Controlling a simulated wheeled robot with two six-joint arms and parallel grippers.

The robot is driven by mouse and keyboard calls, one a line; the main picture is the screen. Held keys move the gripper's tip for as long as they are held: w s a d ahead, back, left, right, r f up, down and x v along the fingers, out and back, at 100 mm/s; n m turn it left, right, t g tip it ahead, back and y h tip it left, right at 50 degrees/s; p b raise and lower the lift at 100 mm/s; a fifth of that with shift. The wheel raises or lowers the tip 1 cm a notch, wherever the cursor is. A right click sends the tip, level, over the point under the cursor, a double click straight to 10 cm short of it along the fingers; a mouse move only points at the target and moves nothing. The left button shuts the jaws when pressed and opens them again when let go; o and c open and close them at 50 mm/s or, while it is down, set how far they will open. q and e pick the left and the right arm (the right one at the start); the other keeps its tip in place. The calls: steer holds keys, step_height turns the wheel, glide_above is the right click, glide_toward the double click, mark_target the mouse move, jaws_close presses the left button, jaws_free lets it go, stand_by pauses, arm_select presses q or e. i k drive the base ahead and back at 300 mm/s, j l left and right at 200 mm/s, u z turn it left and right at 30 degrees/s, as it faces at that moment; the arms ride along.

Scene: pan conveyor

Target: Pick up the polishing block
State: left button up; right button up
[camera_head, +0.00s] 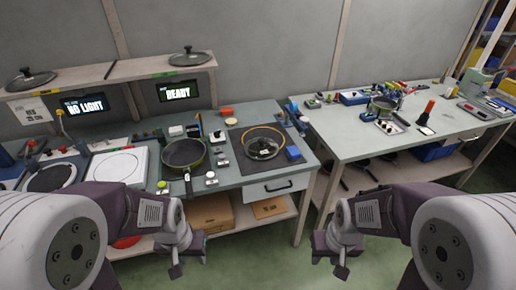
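I cannot tell for certain which item is the polishing block. My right gripper (329,262) hangs over the floor, right of the bench drawer, also open and empty. Both grippers are well apart from the blocks.
The left bench (232,178) also holds a frying pan (184,154), a white plate unit (117,167) and small parts. A shelf above carries lids and READY (178,93) and NO LIGHT (84,105) screens.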

mark_target(293, 154)
steer(key=i+l+u, duration=0.2)
steer(key=i, duration=0.4)
steer(key=i+u, duration=0.2)
steer(key=i, duration=0.45)
